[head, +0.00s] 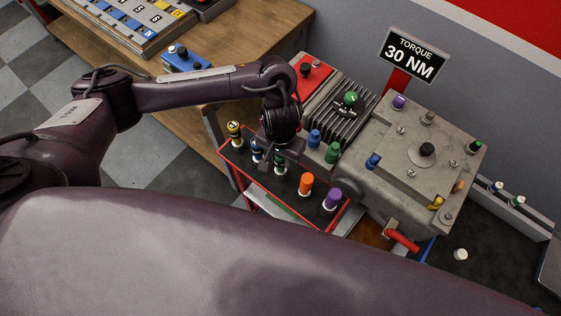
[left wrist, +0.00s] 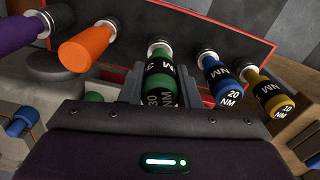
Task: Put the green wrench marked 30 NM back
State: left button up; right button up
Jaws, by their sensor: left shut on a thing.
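The green wrench (left wrist: 158,88), marked 30 NM, is between the fingers of my left gripper (left wrist: 158,98) in the left wrist view. Its silver end is at the dark red-rimmed rack (left wrist: 238,45), in line with the other wrenches; I cannot tell whether it is fully seated. In the head view my left gripper (head: 278,160) is over the middle of the rack (head: 232,164) and hides most of the green wrench. My right gripper is not in view.
An orange wrench (head: 306,184) and a purple wrench (head: 331,200) stand on one side of the gripper. A blue 20 NM wrench (left wrist: 224,86) and a yellow one (left wrist: 268,90) stand on the other. The grey engine block (head: 385,185) and TORQUE 30 NM sign (head: 411,55) are to the right.

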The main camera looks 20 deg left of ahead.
pick_arm(q)
notch_tip(320, 180, down, 3)
jog(key=shift+r, duration=0.2)
jog(key=shift+d, duration=0.1)
jog(key=shift+f, duration=0.15)
jog(key=o, duration=1.1)
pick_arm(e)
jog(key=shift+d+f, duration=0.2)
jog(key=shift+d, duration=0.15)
